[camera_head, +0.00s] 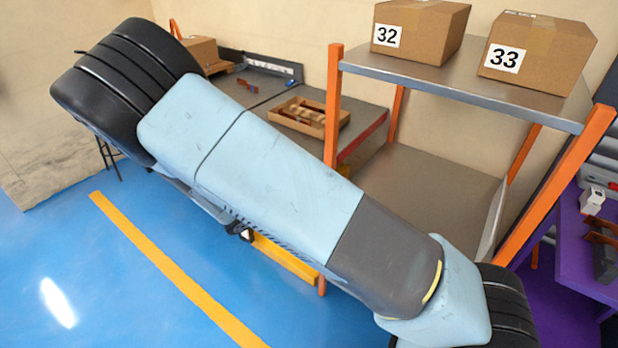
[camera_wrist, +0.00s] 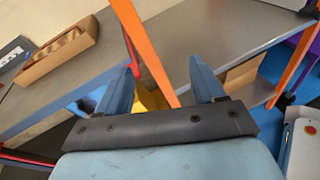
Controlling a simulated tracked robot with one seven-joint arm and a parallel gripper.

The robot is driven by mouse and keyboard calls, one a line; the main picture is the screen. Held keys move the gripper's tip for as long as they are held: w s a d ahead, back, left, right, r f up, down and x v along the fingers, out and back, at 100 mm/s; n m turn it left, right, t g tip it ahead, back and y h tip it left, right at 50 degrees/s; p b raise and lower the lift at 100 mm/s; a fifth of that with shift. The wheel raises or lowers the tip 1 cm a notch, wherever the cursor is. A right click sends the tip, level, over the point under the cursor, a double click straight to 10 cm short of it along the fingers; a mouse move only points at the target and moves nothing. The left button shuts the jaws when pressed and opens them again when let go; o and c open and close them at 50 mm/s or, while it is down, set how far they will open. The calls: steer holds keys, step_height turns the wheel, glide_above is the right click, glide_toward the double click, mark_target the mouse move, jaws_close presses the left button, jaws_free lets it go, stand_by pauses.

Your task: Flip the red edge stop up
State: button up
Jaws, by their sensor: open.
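A red strip (camera_head: 362,137) runs along the right edge of the grey bench (camera_head: 362,100) in the head view; it looks like the red edge stop, but I cannot tell whether it is up or down. A red bar also shows at the lower left of the wrist view (camera_wrist: 25,157). My gripper (camera_wrist: 162,68) is open in the wrist view, with two blue fingers apart and nothing held. Behind the fingers are an orange post and a yellow part (camera_wrist: 150,97). My gripper is out of sight in the head view, where my arm crosses the middle.
An orange-post rack (camera_head: 440,75) with boxes 32 (camera_head: 415,32) and 33 (camera_head: 540,52) stands beside the bench. A wooden tray (camera_head: 305,117) lies on the bench; it also shows in the wrist view (camera_wrist: 60,55). A purple table (camera_head: 585,245) is at right.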

steer(key=a+f+n+t+y, duration=0.2)
steer(key=a+f+n+t, duration=0.2)
steer(key=a+n+t, duration=0.15)
steer(key=shift+m+g, duration=0.25)
steer(key=shift+g, duration=0.2)
steer(key=x, duration=1.3)
steer(key=shift+w+d+r, duration=0.15)
jaws_close()
